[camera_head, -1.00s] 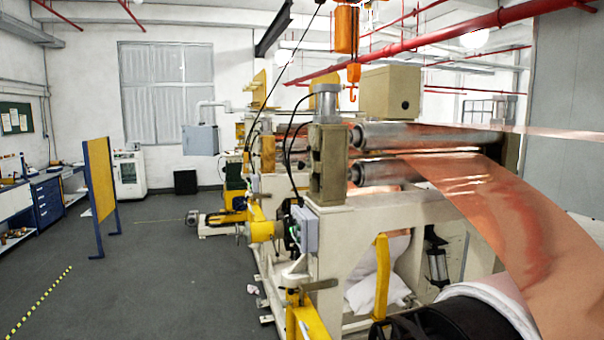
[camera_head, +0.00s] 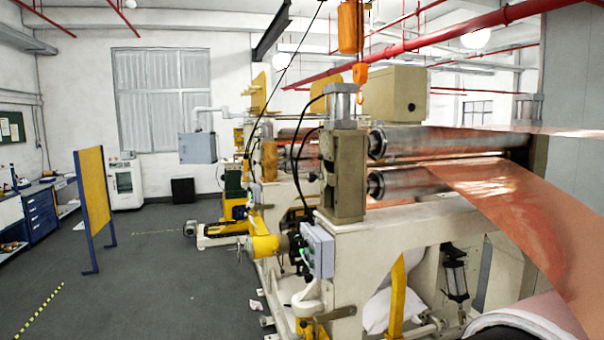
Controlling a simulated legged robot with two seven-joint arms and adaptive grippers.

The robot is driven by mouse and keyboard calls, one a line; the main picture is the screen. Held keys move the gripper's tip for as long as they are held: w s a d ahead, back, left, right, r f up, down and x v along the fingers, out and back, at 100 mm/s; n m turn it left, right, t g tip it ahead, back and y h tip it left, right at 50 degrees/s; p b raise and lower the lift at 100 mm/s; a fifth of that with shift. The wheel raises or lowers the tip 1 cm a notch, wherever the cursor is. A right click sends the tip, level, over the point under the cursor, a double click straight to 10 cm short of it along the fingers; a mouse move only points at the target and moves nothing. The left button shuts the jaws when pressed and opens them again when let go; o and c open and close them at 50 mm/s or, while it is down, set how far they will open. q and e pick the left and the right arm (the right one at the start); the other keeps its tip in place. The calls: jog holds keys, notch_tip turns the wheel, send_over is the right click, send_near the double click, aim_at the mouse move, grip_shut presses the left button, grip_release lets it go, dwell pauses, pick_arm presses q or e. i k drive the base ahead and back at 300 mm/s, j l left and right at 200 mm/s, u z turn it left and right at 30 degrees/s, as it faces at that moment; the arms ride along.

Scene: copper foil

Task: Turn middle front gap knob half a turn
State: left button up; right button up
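The copper foil machine (camera_head: 400,240) stands close on the right, with a beige frame and two steel rollers (camera_head: 425,140) one above the other. A wide copper foil sheet (camera_head: 520,200) runs from the rollers down to the lower right. A beige upright roller stand (camera_head: 344,175) with a cylinder on top holds the roller ends. A small grey control box (camera_head: 318,250) is fixed to the near frame corner. I cannot make out the middle front gap knob. Neither of my grippers shows.
Open grey floor (camera_head: 150,270) lies on the left, with a yellow-black floor strip (camera_head: 40,310). A yellow panel (camera_head: 94,190) on blue legs stands there. Blue-drawer benches (camera_head: 40,208) line the left wall. An orange hoist (camera_head: 350,28) hangs above the machine. A yellow brace (camera_head: 397,295) stands low in front.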

aim_at(311, 176)
jog(key=i+j, duration=1.85)
jog(key=i+j+z, duration=0.25)
jog(key=z, duration=0.25)
jog(key=i+j+z, duration=0.2)
jog(key=j+z, duration=0.25)
jog(key=i+j+z, duration=0.15)
jog(key=j+z, duration=0.15)
jog(key=z, duration=0.2)
